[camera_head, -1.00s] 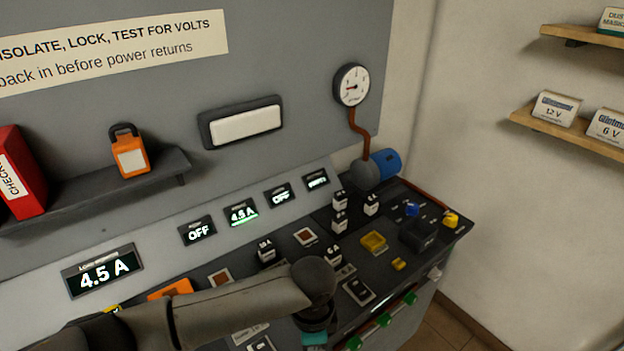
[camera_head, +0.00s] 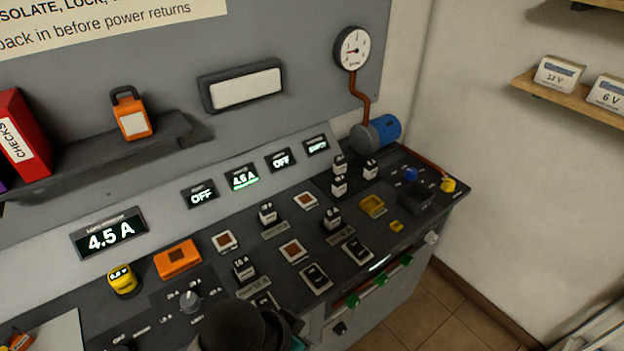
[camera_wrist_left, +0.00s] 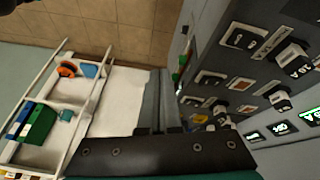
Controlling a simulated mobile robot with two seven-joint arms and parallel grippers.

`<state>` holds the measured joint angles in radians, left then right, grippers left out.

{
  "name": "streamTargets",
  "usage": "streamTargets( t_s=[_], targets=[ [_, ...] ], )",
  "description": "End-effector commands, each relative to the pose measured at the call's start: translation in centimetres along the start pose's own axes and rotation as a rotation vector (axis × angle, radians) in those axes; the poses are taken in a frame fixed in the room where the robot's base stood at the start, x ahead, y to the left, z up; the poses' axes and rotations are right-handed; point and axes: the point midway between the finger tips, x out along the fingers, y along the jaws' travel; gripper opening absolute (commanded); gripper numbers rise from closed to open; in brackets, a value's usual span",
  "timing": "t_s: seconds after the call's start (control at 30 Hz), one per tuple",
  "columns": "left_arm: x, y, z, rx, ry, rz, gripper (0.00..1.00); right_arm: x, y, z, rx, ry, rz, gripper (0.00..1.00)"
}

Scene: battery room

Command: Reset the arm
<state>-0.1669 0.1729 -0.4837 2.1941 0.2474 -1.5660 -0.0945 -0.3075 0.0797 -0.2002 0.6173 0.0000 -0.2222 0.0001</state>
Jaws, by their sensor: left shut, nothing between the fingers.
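My left arm (camera_head: 240,325) shows in the head view as a dark rounded link at the bottom edge, low in front of the bench. A small teal part shows at its right; the fingers are out of sight there. In the left wrist view my left gripper (camera_wrist_left: 160,98) has its two grey fingers together, shut and empty. They point across the floor side, beside the bench front. My right arm and gripper are not in view.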

Motion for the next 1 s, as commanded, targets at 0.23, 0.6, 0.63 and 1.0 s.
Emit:
streamTargets(
  t_s=[0.23,0.6,0.63,1.0],
  targets=[
    [-3.1,-4.1,6.3,-0.261,-0.027,-0.157,0.00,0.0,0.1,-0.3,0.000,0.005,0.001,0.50],
    [-4.9,-7.7,13.2,-0.442,-0.091,-0.325,0.00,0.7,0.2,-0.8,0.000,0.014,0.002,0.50],
    [-4.1,-7.8,13.4,-0.442,-0.095,-0.323,0.00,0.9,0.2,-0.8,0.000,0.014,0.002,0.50],
    [6.5,-9.3,17.4,-0.440,-0.133,-0.304,0.00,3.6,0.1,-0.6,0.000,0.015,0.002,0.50]
  ],
)
